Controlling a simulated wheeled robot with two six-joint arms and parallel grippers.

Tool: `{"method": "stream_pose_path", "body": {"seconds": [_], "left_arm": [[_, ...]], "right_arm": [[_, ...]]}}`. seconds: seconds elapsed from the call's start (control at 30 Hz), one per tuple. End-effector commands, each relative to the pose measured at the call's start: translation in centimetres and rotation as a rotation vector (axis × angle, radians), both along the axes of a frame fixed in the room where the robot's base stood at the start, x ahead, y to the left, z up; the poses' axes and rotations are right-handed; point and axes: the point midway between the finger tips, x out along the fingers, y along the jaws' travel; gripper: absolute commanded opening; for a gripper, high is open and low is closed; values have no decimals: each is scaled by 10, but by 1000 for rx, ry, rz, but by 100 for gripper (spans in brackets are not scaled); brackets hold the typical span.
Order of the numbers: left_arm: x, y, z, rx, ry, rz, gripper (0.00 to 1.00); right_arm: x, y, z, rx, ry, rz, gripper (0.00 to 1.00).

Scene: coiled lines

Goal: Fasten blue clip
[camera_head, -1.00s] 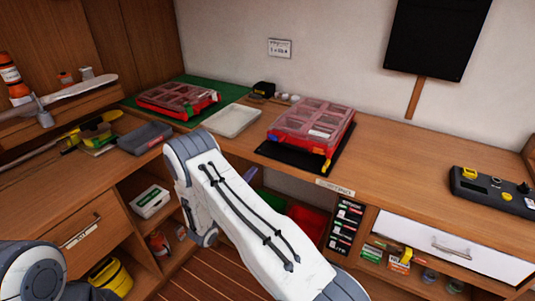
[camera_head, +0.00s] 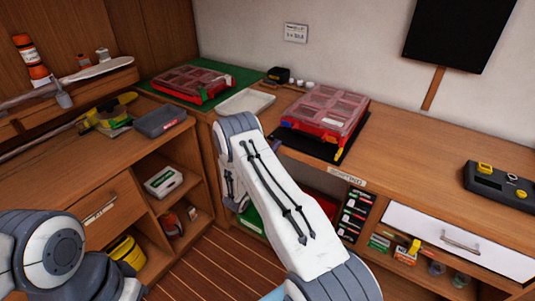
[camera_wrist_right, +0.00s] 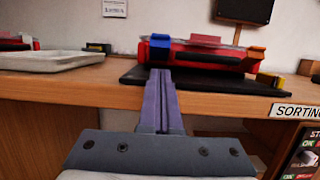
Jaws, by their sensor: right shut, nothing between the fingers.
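A red case with a clear lid (camera_head: 325,110) lies on a black mat (camera_head: 300,146) on the bench. In the right wrist view the blue clip (camera_wrist_right: 160,41) is on the case's front, near its left end. A yellow-orange clip (camera_wrist_right: 256,52) is at the right. I cannot tell whether the blue clip is fastened. My right gripper (camera_wrist_right: 160,75) is shut and empty, its purple fingers pointing at the case with the tips just below the blue clip. Contact is unclear. In the head view my arm hides most of this gripper. My left gripper is out of view.
A pale tray (camera_head: 246,102) lies left of the case. A second red case (camera_head: 190,84) is on a green mat (camera_head: 222,79). A black device (camera_head: 497,184) sits at the right. The bench between case and device is clear.

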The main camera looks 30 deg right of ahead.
Motion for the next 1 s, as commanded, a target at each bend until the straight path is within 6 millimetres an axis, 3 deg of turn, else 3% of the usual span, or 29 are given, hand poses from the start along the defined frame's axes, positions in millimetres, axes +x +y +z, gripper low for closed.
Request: {"method": "stream_pose_path", "body": {"seconds": [0.1,0.2,0.4,0.83,1.0], "left_arm": [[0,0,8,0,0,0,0],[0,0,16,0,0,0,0],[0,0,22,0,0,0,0],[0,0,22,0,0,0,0],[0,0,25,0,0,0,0]], "right_arm": [[8,-23,9,0,-2,-4,0],[12,-30,25,0,0,-1,0],[16,-38,39,1,0,0,0],[17,-39,40,2,1,1,0],[23,-29,43,20,9,14,0]]}}
